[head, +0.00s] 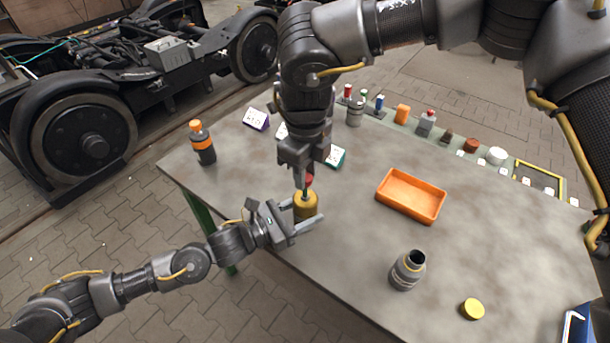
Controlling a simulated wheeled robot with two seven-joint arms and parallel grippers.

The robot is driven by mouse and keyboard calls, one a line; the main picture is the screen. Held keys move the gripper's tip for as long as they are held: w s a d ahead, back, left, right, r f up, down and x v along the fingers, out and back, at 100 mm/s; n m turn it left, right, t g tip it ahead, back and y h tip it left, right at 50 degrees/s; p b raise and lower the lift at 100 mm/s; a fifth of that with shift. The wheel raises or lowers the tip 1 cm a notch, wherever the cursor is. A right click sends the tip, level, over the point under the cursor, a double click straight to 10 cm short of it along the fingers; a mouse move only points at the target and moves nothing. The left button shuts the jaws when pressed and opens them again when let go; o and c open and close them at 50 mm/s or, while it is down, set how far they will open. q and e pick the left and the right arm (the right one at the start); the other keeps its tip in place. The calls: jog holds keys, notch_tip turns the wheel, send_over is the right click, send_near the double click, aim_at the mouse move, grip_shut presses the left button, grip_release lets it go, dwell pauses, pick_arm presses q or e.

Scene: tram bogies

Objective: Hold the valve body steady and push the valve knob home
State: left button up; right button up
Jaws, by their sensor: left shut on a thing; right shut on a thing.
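The brass-coloured valve body (305,209) stands upright near the table's front left edge. My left gripper (299,218) is shut on it from the left, with a finger on either side. My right gripper (303,178) points down from above and is shut on the knob. Its fingers partly hide the knob, and I cannot tell how deep the knob sits in the body.
An orange tray (411,197) lies to the right on the table (490,250). A grey open container (407,270) and a yellow lid (472,309) are at the front right. A dark bottle (202,143) stands at the left corner. Several small parts line the back edge.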

jog(key=shift+f, duration=1.4)
jog(key=o, duration=1)
notch_tip(320, 180, up, 12)
